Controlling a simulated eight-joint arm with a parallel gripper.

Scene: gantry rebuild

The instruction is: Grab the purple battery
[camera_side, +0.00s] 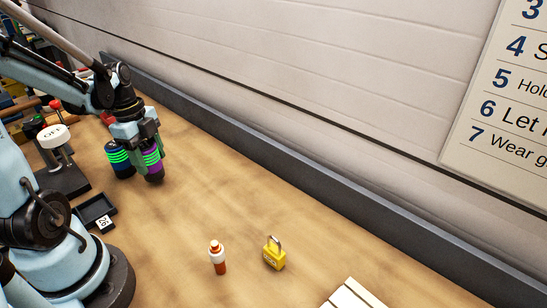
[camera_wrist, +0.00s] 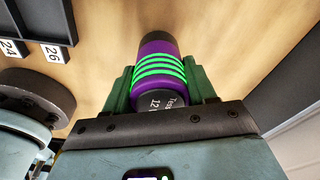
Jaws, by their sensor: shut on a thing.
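The purple battery (camera_side: 154,167) is a cylinder with black ends and bright green stripes, on the wooden bench at the left in the side view. It fills the middle of the wrist view (camera_wrist: 157,47), between the two green fingers. My gripper (camera_side: 147,150) points down over it and is shut on it; the wrist view also shows my gripper (camera_wrist: 160,90) with a finger against each side. The side view does not clearly show whether the battery touches the bench. A blue battery (camera_side: 120,160) with green stripes stands just left of the purple one.
A black tray (camera_side: 96,212), an orange-and-white bottle (camera_side: 217,258) and a yellow padlock (camera_side: 274,254) are on the bench (camera_side: 205,185). A stand with a white OFF button (camera_side: 54,137) is left of the batteries. A dark ledge (camera_side: 300,174) runs along the wall.

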